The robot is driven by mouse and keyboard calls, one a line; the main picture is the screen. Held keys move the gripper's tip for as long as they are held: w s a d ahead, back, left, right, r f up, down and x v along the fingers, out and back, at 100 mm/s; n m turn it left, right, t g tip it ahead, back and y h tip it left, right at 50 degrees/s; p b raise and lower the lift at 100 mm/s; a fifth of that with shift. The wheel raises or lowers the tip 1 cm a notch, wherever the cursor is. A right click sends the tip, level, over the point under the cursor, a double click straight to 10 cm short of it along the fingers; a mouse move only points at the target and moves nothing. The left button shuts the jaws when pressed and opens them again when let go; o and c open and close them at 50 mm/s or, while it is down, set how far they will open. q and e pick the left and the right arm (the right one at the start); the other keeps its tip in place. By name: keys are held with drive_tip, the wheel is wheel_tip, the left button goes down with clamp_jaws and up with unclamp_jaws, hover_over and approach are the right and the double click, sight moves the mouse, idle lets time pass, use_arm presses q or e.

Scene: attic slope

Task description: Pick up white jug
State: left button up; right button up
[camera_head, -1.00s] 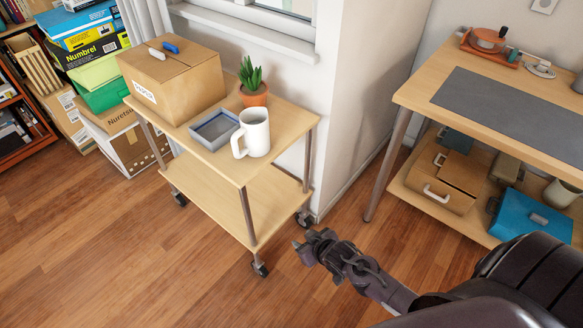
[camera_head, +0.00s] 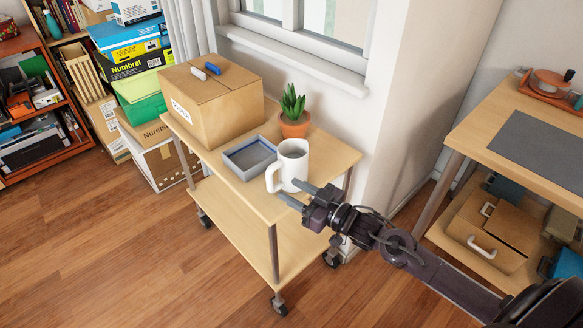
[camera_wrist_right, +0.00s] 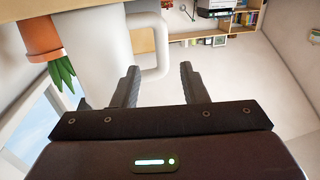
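The white jug (camera_head: 291,163) stands upright on the top shelf of the wooden trolley (camera_head: 330,160), its handle towards the left in the head view. My right gripper (camera_head: 299,194) is at the jug's near side, low, with its two fingers apart and pointing at it. In the right wrist view the open fingers (camera_wrist_right: 158,88) are in front of the white jug (camera_wrist_right: 100,50), and its handle (camera_wrist_right: 158,45) shows above the gap between them. I cannot tell whether a finger touches the jug. Nothing is held. My left gripper is not in view.
A grey tray (camera_head: 250,158) sits left of the jug, and a potted plant (camera_head: 294,117) stands behind it. A cardboard box (camera_head: 212,103) fills the trolley's left end. A wooden desk (camera_head: 500,120) stands to the right. The floor in front is clear.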

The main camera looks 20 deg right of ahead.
sight(272, 179)
drive_tip(key=x, duration=0.7)
drive_tip(key=shift+w+a+r, duration=0.2)
drive_tip(key=shift+w+a, duration=0.05)
drive_tip(key=shift+a, duration=0.05)
clamp_jaws()
drive_tip(key=shift+r, duration=0.15)
